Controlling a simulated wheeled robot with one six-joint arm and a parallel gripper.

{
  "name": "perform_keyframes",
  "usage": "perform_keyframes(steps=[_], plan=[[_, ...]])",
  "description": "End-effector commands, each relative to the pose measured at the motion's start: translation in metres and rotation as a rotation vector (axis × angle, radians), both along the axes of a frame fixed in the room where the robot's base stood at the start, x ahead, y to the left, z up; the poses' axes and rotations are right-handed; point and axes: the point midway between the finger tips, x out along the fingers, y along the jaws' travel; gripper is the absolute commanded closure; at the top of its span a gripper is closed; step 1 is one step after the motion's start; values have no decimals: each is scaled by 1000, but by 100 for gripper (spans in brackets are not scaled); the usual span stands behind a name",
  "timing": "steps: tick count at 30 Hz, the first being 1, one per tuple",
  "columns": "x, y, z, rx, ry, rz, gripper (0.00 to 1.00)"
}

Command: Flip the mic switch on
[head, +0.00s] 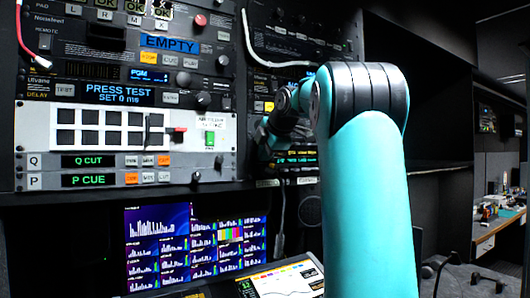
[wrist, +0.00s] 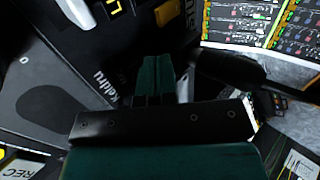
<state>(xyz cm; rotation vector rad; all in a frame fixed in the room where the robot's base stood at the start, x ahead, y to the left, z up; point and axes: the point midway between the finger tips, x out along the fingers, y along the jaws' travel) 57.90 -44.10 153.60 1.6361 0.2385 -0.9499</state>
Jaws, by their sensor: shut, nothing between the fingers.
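I cannot make out for sure which control is the mic switch. A small green switch (head: 210,138) sits under a printed label at the right end of the white panel (head: 90,145) in the head view; the label is too small to read. My gripper (head: 266,138) is dark and partly hidden by my teal arm, to the right of that panel. In the wrist view my gripper (wrist: 154,66) shows its two green fingers pressed together with nothing between them. No switch can be made out at the fingertips there.
Racks of buttons and displays fill the wall, with a white cable (head: 270,62) looping at top. Monitors (head: 200,245) and a tilted screen (head: 285,278) stand below. In the wrist view a dark panel (wrist: 85,65) lies left and lit screens (wrist: 260,22) upper right.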

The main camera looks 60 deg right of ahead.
Motion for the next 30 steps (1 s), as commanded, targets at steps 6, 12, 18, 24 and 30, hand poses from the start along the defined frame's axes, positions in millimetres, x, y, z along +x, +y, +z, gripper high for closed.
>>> perform_keyframes(steps=[6,12,18,24,30], plan=[[0,0,0,0,-1,0,100],[3,-2,-4,-22,-42,-1,100],[3,-2,-1,-19,-40,-1,100],[3,-2,6,-21,-41,0,100],[3,-2,19,-28,-48,-1,100]])
